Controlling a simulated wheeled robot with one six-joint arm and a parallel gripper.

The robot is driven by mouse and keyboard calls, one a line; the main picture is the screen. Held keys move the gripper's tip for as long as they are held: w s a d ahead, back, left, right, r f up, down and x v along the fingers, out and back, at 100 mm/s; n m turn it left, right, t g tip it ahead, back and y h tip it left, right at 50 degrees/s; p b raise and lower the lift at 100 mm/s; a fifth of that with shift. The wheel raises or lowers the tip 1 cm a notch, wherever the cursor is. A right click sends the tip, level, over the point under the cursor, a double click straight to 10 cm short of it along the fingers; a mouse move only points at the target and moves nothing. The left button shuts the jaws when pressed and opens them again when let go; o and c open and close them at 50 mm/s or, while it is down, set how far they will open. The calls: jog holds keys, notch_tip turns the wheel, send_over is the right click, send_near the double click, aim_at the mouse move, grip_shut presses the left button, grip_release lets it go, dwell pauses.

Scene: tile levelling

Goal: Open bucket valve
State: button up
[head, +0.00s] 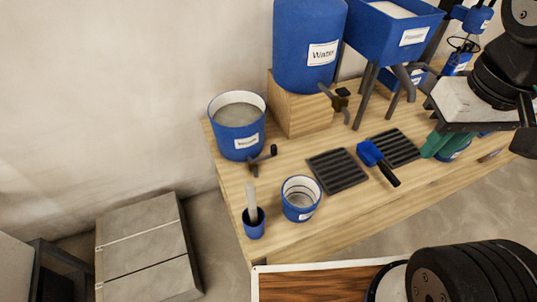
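A blue bucket (238,140) filled with grey material stands upright at the left end of the wooden workbench. Its label is too small to read. A dark valve (262,160) with a short handle sticks out low on its right front side; I cannot tell whether it is open or shut. A small blue-and-white bucket (300,200) stands apart from it, in front and to the right. My arm is at the right edge, far from the valve. My gripper (447,143) seems to be the teal part below the arm, partly cut off from clear view; its finger opening cannot be made out.
A blue water tank (308,50) with its own tap sits on a wooden block (300,112). A powder hopper (395,35) stands beside it. Tiles (150,255) are at lower left.

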jog(key=shift+w+a+f, duration=0.1)
jog(key=shift+a+f, duration=0.05)
jog(key=shift+f, duration=0.1)
grip_shut()
jog(key=w+a+f+n, duration=0.2)
jog(key=w+a+f, duration=0.7)
jog(key=w+f, duration=0.45)
jog(key=w+a+f+n, duration=0.2)
jog(key=w+a+f, duration=0.6)
jog(key=w+f, duration=0.55)
jog(key=w+a+t+y, duration=0.1)
jog(key=w+a+t, duration=0.1)
jog(key=w, duration=0.4)
jog(key=shift+w+a, duration=0.15)
jog(key=shift+a, duration=0.55)
jog(key=x, duration=1)
jog(key=shift+w, duration=0.15)
jog(key=shift+r, duration=0.1)
